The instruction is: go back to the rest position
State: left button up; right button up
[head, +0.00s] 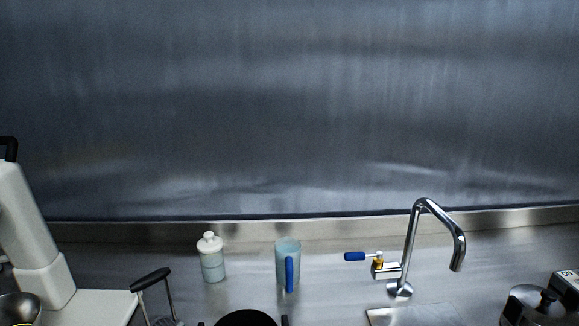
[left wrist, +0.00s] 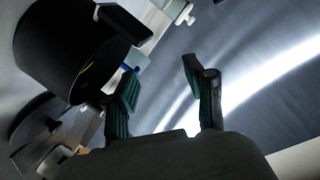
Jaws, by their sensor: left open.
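My left gripper (left wrist: 163,78) shows in the left wrist view, with its two teal-padded fingers spread apart and nothing between them. A black pot-like vessel (left wrist: 62,52) is to the left of the fingers in that view. I cannot tell whether the left finger touches anything near it. Neither gripper shows in the head view, and my right gripper is in neither view.
The steel counter holds a white-capped bottle (head: 211,258), a pale blue cup with a blue handle (head: 284,264) and a tap (head: 411,240). A white appliance (head: 33,240) stands left. A black pan (head: 246,319) is cut off below.

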pick_arm(q)
jog(key=s+f+n+g, duration=0.1)
jog(key=s+f+g, duration=0.1)
jog(key=s+f, duration=0.1)
jog(key=s+a+f+n+g, duration=0.1)
jog(key=s+f+g, duration=0.1)
jog(key=s+f, duration=0.2)
jog(key=s+a+f+n+g+y, duration=0.1)
jog(key=s+f+n+g, duration=0.1)
jog(key=s+f, duration=0.2)
jog(key=shift+s+a+f+g, duration=0.1)
jog(key=shift+s+f+g, duration=0.15)
jog(key=shift+f+g, duration=0.15)
jog(key=s+f+n+g, duration=0.2)
jog(key=s+f+g, duration=0.3)
jog(key=s, duration=0.7)
notch_tip(320, 180, down, 27)
jog(key=s+g, duration=0.1)
jog(key=s+a+f+g, duration=0.1)
jog(key=s+a+f, duration=0.1)
jog(key=s+f, duration=1.3)
jog(key=shift+s+a+f+m+g, duration=0.2)
jog(key=shift+s+a+m+g, duration=0.1)
jog(key=shift+s, duration=0.5)
